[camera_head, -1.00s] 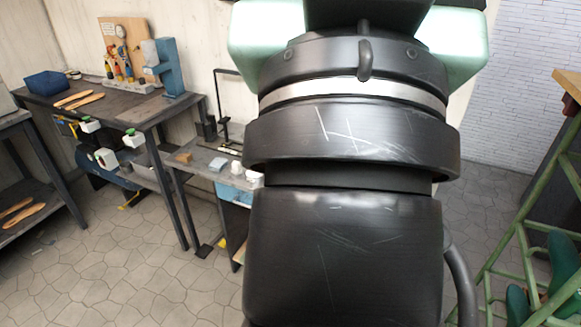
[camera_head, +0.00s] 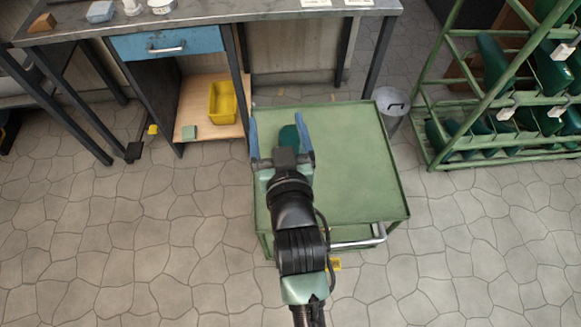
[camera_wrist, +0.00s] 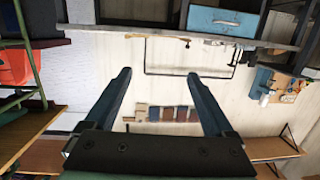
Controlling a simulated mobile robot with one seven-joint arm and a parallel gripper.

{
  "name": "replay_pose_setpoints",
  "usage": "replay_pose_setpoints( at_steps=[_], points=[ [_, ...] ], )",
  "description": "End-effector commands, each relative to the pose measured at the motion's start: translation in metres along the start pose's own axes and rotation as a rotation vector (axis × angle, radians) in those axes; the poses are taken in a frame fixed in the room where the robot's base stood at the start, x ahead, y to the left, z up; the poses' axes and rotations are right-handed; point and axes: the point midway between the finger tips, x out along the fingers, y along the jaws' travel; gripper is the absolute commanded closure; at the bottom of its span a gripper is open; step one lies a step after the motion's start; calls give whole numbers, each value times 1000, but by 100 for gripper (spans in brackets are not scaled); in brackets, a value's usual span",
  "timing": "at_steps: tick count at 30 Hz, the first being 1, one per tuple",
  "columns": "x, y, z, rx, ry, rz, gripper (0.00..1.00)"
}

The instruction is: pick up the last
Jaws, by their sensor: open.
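A dark green last (camera_head: 289,136) lies near the far left of the green cart top (camera_head: 355,165). My gripper (camera_head: 281,132) is over the cart's left part with its two blue fingers apart. In the head view the last shows between and beyond the fingers, and its near end is hidden by the gripper. In the wrist view my gripper (camera_wrist: 160,90) is open with nothing between its fingers, and the last is not visible there. I cannot tell how high the gripper is above the last.
A workbench (camera_head: 215,22) with a blue drawer (camera_head: 168,43) stands behind the cart. A yellow bin (camera_head: 223,101) sits on its lower shelf. A grey bucket (camera_head: 391,104) is beside the cart. A green rack (camera_head: 450,155) at right holds several green lasts. The cart's right half is clear.

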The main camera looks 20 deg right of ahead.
Motion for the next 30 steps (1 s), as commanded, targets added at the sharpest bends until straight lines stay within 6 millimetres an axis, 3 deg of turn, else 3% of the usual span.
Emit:
replay_pose_setpoints(
  at_steps=[1,3,6,9,13,24,30],
  points=[
    [-5,9,66,0,-63,16,12],
    [-14,19,116,1,-125,33,12],
    [-27,29,167,3,-190,51,12],
    [-36,34,195,4,-228,61,12],
    [-32,37,208,5,-243,66,12],
    [26,41,221,4,-241,66,12],
    [37,41,223,4,-242,65,12]
  ],
)
